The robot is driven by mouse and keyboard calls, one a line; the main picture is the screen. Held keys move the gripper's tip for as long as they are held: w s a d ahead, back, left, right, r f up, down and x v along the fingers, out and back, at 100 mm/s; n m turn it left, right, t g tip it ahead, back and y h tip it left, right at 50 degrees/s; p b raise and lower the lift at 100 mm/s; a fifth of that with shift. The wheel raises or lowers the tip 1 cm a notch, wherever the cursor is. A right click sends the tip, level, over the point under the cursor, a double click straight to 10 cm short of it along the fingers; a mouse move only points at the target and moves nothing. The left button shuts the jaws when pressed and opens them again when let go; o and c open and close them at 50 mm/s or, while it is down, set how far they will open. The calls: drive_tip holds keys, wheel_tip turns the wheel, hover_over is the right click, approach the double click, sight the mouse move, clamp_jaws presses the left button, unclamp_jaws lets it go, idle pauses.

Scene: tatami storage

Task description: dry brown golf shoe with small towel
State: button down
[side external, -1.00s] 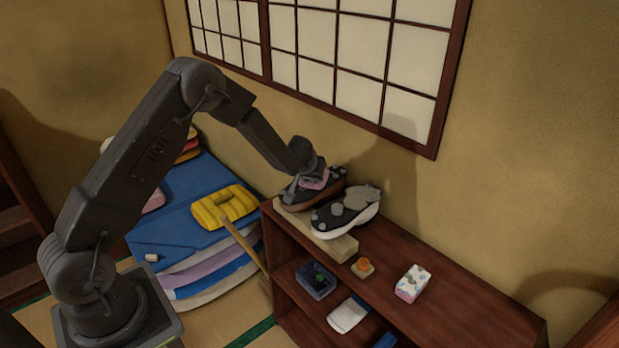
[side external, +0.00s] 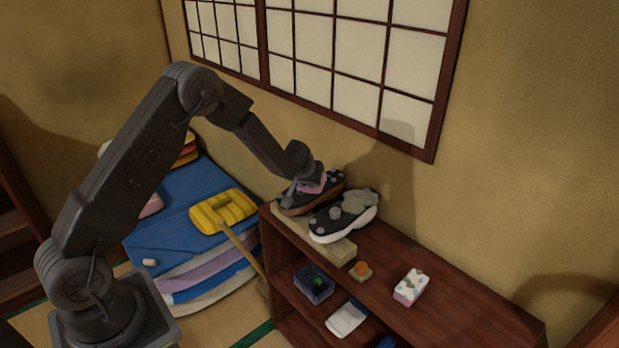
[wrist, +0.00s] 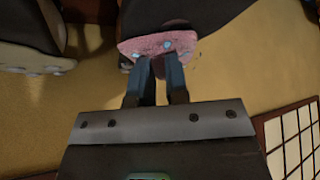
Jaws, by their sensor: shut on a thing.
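The brown golf shoe (side external: 296,211) lies sole up, its black sole on top, on a pale wooden board on the shelf unit. My gripper (side external: 312,183) is shut on a small pink towel (side external: 317,187) over the sole and partly hides the shoe. I cannot tell from the side how firmly the towel touches it. In the wrist view my gripper's fingers (wrist: 158,66) pinch the pink towel (wrist: 157,44), which has pale blue spots and lies against a dark shape. A second shoe (side external: 322,232), black-soled with a white side, lies sole up just to the right.
The board (side external: 340,251) sits at the left end of the shelf unit (side external: 460,316). A patterned box (side external: 409,288) and a small orange thing (side external: 361,267) stand on its top. A wall and paper window (side external: 360,100) are close behind. A broom handle (side external: 243,247) leans left.

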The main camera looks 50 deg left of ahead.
drive_tip(key=shift+s+d, duration=0.35)
drive_tip(key=shift+s, duration=0.3)
wheel_tip(320, 180, up, 6)
idle(0.6)
drive_tip(key=shift+w, duration=0.1)
idle(0.4)
drive_tip(key=shift+w+a+f, duration=0.15)
drive_tip(key=shift+w+f, duration=0.05)
drive_tip(key=shift+f, duration=0.6)
drive_tip(key=shift+w+a+f, duration=0.15)
drive_tip(key=shift+w+f, duration=0.1)
drive_tip(key=shift+f, duration=0.5)
drive_tip(key=shift+w+a+f, duration=0.15)
drive_tip(key=shift+w+f, duration=0.05)
drive_tip(key=shift+f, duration=0.6)
drive_tip(key=shift+f, duration=0.7)
